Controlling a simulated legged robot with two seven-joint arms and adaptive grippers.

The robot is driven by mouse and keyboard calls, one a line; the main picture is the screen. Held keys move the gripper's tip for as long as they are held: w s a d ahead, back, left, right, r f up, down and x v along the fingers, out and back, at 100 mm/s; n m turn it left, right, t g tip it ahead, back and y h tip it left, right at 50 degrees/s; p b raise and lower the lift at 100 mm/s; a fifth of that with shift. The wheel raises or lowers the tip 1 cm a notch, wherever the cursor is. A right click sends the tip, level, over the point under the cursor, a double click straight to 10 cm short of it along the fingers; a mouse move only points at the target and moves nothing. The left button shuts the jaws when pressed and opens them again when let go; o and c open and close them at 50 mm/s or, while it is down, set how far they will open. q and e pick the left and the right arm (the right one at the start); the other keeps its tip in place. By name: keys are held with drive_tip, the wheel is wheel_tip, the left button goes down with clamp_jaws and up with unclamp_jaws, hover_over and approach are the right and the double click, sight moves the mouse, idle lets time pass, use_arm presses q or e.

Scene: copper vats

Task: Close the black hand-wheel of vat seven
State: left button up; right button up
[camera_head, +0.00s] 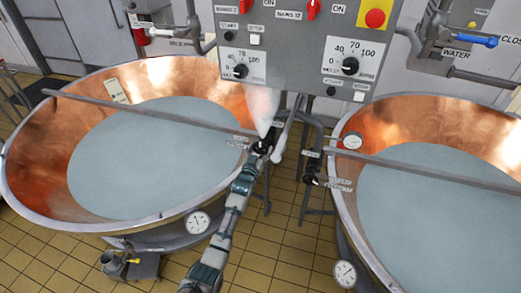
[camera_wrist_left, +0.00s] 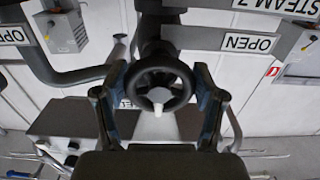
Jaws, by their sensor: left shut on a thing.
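In the left wrist view the black hand-wheel (camera_wrist_left: 159,84) is close in front of me, its ring facing the camera. The two fingers of my left gripper (camera_wrist_left: 160,98) stand at its left and right sides and are shut on its rim. In the head view my left gripper (camera_head: 259,151) is between the two vats, below the control panel; the wheel is small and dark there, largely hidden by the gripper. A white plume rises just above it. My right gripper is not seen.
Two copper vats (camera_head: 35,165) and (camera_head: 480,118) of pale liquid stand left and right, each with a grey bar across. The control panel (camera_head: 297,50) hangs above the gap. Another dark valve (camera_head: 310,180) and pipes are right of my gripper. Tiled floor shows between the vats.

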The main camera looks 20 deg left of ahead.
use_arm(q)
drive_tip(key=shift+r+m+p, duration=0.2)
drive_tip(key=shift+m+p, duration=0.15)
drive_tip(key=shift+m, duration=1.15)
drive_tip(key=o, duration=1.1)
drive_tip(key=shift+f, duration=0.15)
drive_tip(key=shift+o, duration=0.2)
drive_tip(key=s, duration=1.1)
drive_tip(key=shift+s+a, duration=0.2)
drive_tip(key=shift+s, duration=0.2)
drive_tip(key=shift+f, duration=0.15)
